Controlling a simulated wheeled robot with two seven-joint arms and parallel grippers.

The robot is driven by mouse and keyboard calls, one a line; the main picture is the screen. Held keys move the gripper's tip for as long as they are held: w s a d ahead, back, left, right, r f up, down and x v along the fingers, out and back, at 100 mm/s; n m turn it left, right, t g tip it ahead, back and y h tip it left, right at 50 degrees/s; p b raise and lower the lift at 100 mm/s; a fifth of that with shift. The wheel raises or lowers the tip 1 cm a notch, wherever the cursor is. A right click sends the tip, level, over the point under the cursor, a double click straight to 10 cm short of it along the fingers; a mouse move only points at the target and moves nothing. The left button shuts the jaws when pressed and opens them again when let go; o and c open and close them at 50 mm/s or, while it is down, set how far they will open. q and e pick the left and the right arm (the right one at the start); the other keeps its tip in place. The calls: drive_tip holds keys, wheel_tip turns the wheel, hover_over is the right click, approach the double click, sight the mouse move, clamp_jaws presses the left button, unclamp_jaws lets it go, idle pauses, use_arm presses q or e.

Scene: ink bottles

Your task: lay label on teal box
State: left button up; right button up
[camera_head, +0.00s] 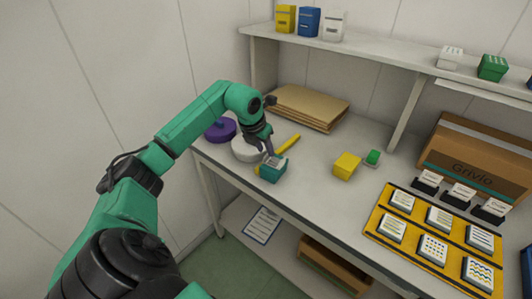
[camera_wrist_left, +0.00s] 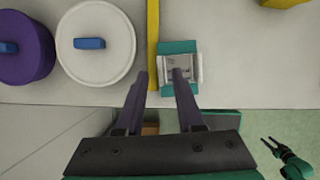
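The teal box (camera_head: 272,174) stands near the table's front edge, below my left gripper (camera_head: 269,155). In the left wrist view the teal box (camera_wrist_left: 178,47) carries a pale label (camera_wrist_left: 194,68) with grey print on its top. My left gripper (camera_wrist_left: 160,76) is open there. Its right finger overlaps the label and its left finger is beside the box. Whether the finger touches the label cannot be told. My right gripper (camera_wrist_left: 270,146) shows small at the lower right of the wrist view, its fingers apart and empty.
A white round lid (camera_head: 243,150), a purple one (camera_head: 219,131) and a yellow bar (camera_head: 288,141) lie close to the box. A yellow box (camera_head: 346,165) and small green box (camera_head: 373,157) stand right. An orange mat (camera_head: 405,222) holds several labelled pieces. A shelf (camera_head: 385,50) runs behind.

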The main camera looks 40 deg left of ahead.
use_arm(q)
drive_tip(key=v, duration=0.9)
drive_tip(key=shift+s+r+b, duration=0.2)
drive_tip(key=shift+r+b, duration=0.15)
drive_tip(key=shift+b, duration=0.05)
